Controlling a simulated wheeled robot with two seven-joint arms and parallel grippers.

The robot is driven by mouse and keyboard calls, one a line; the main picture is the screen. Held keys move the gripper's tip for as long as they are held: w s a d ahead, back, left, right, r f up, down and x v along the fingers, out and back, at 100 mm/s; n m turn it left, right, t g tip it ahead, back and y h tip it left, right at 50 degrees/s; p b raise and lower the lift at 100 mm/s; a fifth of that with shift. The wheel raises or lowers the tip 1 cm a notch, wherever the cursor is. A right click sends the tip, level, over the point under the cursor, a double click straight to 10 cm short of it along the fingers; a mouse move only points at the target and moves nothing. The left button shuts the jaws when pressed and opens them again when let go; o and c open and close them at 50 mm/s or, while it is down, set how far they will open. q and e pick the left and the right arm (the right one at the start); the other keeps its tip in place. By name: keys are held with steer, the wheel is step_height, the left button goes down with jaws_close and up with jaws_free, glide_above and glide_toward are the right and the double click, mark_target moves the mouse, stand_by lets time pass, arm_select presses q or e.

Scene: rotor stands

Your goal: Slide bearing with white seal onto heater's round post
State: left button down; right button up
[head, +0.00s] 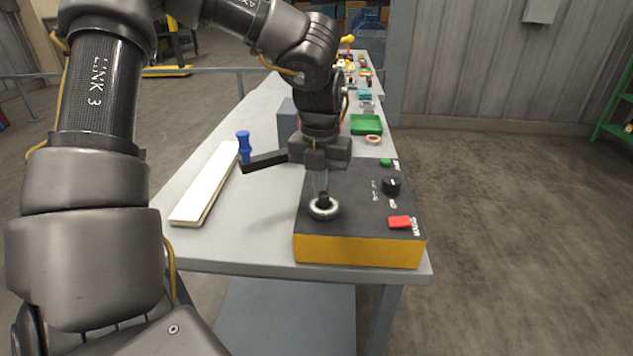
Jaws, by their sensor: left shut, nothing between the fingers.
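The heater is a box with a black top (350,225) and yellow sides at the near end of the bench. Its short dark round post (323,199) stands up from the left part of the top. A pale ring-shaped bearing (323,214) sits around the post, low against the heater's top; its seal colour looks whitish but is small. My left gripper (321,190) points down just above the post, shut and empty, with its thin fingers hard to make out. My right gripper does not show.
The heater carries a black knob (391,185), a red switch (400,222) and a green button (385,162). A long white-topped bar (207,184) and a blue handle (243,146) are left. Behind are a green tray (366,125), an orange-and-white ring (373,140) and small parts.

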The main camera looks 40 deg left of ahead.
arm_select(q)
steer(key=shift+a+m, duration=0.1)
steer(key=shift+m, duration=0.6)
steer(key=shift+w+m, duration=0.15)
steer(key=shift+m, duration=0.15)
steer(key=c, duration=2.1)
jaws_free()
steer(key=o, duration=0.9)
step_height(320, 180, up, 9)
steer(key=p, duration=0.7)
steer(key=shift+a, duration=0.1)
